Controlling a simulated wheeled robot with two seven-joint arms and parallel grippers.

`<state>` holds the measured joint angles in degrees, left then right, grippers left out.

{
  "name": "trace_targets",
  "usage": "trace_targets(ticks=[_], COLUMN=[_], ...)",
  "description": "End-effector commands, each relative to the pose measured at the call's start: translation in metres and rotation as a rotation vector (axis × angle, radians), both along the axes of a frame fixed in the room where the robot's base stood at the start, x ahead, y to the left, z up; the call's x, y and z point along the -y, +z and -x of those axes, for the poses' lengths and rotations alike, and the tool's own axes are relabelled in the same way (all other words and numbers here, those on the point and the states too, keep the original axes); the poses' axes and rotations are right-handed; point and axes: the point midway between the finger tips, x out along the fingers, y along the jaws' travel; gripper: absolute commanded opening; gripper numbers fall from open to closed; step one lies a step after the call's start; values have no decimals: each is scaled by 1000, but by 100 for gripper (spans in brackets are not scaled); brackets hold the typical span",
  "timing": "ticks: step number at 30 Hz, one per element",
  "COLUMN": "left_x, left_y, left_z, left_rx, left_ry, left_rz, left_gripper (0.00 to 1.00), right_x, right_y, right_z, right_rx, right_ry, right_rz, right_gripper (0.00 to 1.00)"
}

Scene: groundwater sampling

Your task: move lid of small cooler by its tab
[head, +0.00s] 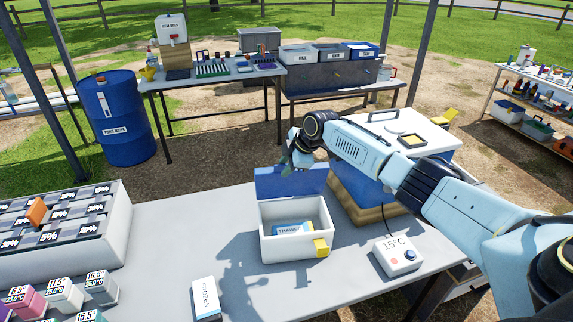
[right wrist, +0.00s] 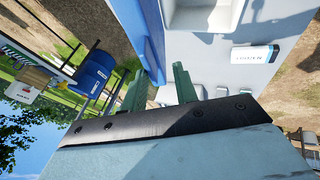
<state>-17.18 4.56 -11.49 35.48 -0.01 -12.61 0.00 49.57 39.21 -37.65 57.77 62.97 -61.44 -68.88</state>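The small cooler (head: 268,248) is a white box on the grey table. Its blue lid (head: 280,183) stands raised at the back edge of the box. A yellow tab (head: 321,247) shows at the box's front right corner. A blue and white pack marked "THAWED" (head: 291,229) lies inside. My left gripper is out of view.
A white block marked "FROZEN" (head: 205,298) stands on the table (head: 165,240) in front of the cooler. A device reading 15°C (head: 398,257) is at right. A large blue and white cooler (head: 345,185) stands behind, under my right arm. A sample rack (head: 110,255) is at left.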

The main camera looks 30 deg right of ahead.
Motion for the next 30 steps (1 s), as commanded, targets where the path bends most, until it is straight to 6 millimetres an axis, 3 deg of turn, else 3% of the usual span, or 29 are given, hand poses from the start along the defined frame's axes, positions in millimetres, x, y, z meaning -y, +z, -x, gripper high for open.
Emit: trace_targets(ticks=[8, 24, 30], left_x=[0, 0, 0], left_y=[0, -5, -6], left_z=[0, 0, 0], left_rx=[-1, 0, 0], left_ry=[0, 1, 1], left_rz=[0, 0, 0], left_gripper=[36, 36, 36], right_x=[3, 23, 26], right_y=[10, 97, 112], right_z=[6, 57, 65], right_rx=[1, 1, 0], right_ry=[0, -1, 0], right_rz=[0, 3, 1], right_gripper=[29, 29, 29])
